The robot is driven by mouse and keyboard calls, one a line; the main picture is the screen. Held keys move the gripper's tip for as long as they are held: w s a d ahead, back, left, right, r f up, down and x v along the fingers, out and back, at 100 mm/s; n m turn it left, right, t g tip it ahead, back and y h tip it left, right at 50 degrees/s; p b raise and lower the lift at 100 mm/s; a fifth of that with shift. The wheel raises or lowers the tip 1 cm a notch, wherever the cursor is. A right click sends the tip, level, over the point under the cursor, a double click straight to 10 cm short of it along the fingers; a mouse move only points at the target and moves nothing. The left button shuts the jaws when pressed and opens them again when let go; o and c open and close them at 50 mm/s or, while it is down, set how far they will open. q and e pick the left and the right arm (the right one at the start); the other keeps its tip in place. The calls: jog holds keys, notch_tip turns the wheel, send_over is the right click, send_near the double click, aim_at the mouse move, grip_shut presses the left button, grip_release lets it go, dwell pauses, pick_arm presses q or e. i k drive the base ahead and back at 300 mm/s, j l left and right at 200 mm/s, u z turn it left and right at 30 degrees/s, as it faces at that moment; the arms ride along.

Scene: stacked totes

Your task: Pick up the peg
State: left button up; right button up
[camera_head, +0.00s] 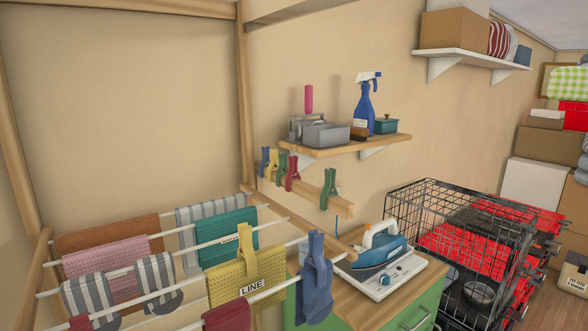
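Several clothes pegs show, and the frame does not tell which one the task means. A large blue peg (316,275) hangs on the front rod of the drying rack. A yellow peg (246,250) stands on a rod to its left, above a yellow cloth with a "LINE" label (252,287). On a wooden wall rail (311,189) sit a small blue peg (265,161), a yellow one (272,164), a green one (281,168), a red one (292,172) and, apart to the right, another green peg (329,187). Neither of my grippers is in view.
Cloths hang on the drying rack's white rods (183,252). A shelf (345,147) above the rail holds a spray bottle (365,105) and boxes. An iron (378,246) stands on a green cabinet (412,312). A black wire crate (410,213) is at right, near red parts.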

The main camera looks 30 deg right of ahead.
aim_at(293, 160)
jog(key=l+z, duration=0.15)
jog(key=z, duration=0.3)
jog(key=l+z, duration=0.2)
jog(key=z, duration=0.3)
jog(key=l, duration=0.15)
